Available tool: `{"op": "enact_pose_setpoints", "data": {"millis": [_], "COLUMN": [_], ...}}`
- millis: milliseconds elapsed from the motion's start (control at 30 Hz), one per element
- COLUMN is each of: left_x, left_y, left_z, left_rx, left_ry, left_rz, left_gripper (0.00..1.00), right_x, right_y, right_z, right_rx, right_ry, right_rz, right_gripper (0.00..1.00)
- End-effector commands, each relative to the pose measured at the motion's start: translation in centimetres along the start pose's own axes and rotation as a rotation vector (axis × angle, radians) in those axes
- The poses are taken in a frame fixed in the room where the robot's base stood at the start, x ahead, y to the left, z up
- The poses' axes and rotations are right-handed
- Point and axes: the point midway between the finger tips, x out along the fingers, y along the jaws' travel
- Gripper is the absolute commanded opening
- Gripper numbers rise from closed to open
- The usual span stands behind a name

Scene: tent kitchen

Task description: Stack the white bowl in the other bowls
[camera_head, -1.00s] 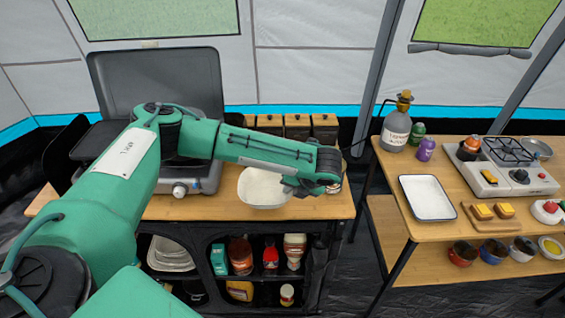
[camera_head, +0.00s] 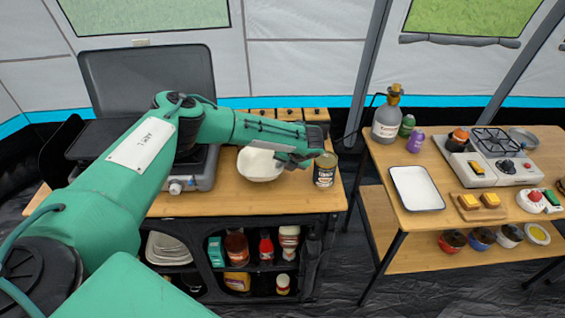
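A white bowl (camera_head: 259,165) is at the right part of the left wooden counter. My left gripper (camera_head: 297,161) reaches in from the left and is at the bowl's right rim; it looks shut on it, though the fingertips are small and partly hidden. The bowl seems raised a little above the counter. Pale stacked dishes (camera_head: 166,247), possibly bowls, sit on the shelf under the counter at left. My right gripper is not in view.
A can (camera_head: 325,170) stands just right of the gripper. A grey stove (camera_head: 195,172) with its lid up is left of the bowl, and canisters (camera_head: 290,114) are behind. The right table holds a white tray (camera_head: 416,188), bottles (camera_head: 386,122) and a burner (camera_head: 500,165).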

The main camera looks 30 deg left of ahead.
Motion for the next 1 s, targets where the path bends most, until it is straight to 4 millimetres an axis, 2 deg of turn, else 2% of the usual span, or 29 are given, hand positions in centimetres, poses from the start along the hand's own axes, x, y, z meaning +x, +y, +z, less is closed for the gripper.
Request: {"op": "enact_pose_setpoints", "data": {"millis": [333, 467, 833, 1000], "left_x": [0.3, 0.3, 0.0, -2.5], "left_y": [-0.2, -0.2, 0.0, -0.2], "left_z": [-0.1, -0.1, 0.0, 0.0], "left_rx": [-0.001, -0.001, -0.001, -0.001], "left_ry": [-0.001, -0.001, -0.001, -0.002], "left_rz": [-0.001, -0.001, -0.001, -0.004], "left_gripper": [0.0, 0.26, 0.26, 0.26], "right_x": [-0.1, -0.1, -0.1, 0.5], "right_y": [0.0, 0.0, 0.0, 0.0], "right_z": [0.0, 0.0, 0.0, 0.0], "right_rx": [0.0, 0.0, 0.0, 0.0], "right_ry": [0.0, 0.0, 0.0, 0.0], "right_rz": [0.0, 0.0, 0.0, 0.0], "right_gripper": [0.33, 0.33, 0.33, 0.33]}}
